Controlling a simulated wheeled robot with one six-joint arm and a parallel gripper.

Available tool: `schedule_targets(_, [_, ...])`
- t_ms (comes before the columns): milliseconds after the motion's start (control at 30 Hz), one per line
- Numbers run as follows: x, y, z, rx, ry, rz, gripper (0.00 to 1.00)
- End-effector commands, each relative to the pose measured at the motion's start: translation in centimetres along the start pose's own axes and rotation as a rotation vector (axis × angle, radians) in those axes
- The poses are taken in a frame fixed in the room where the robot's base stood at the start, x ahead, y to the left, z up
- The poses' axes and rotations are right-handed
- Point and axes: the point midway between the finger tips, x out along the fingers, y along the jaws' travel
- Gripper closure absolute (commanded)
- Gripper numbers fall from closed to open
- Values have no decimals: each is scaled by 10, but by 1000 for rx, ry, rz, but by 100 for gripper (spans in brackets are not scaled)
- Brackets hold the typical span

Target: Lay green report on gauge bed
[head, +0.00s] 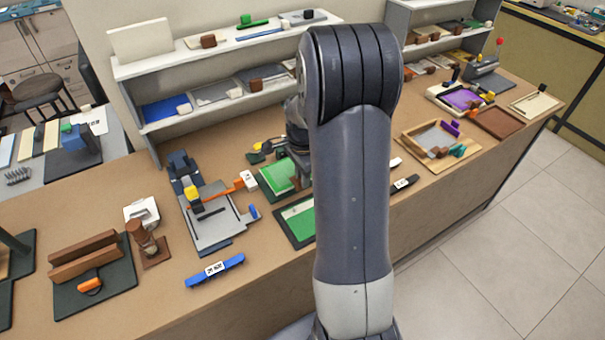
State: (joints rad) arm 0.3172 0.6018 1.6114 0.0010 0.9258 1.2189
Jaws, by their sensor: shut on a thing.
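The green report (275,181), a green sheet with a pale edge, shows just left of my arm's upper link. My gripper (299,163) is at its right side, mostly hidden behind the arm, and is shut on it. Below it, a dark green board (290,235) with a pale strip and a green area lies on the counter, its right part hidden by my arm. To the left is a grey flat bed (211,232) with a dark blue head, a yellow block and an orange arm. No label I can read marks either one as the gauge bed.
A blue labelled bar (214,270) lies near the counter's front edge. A brown stamp (146,240) and a dark green board with brown blocks (95,270) stand left. A shelf (220,55) is behind. A wooden tray (437,141) is right.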

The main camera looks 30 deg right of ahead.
Motion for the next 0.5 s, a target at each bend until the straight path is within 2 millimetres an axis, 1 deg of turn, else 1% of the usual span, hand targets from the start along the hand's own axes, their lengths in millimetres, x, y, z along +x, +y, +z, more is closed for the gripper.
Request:
schedule_targets(33, [8, 0, 0, 0, 0, 0, 100])
schedule_targets(500, [45, 0, 0, 0, 0, 0, 100])
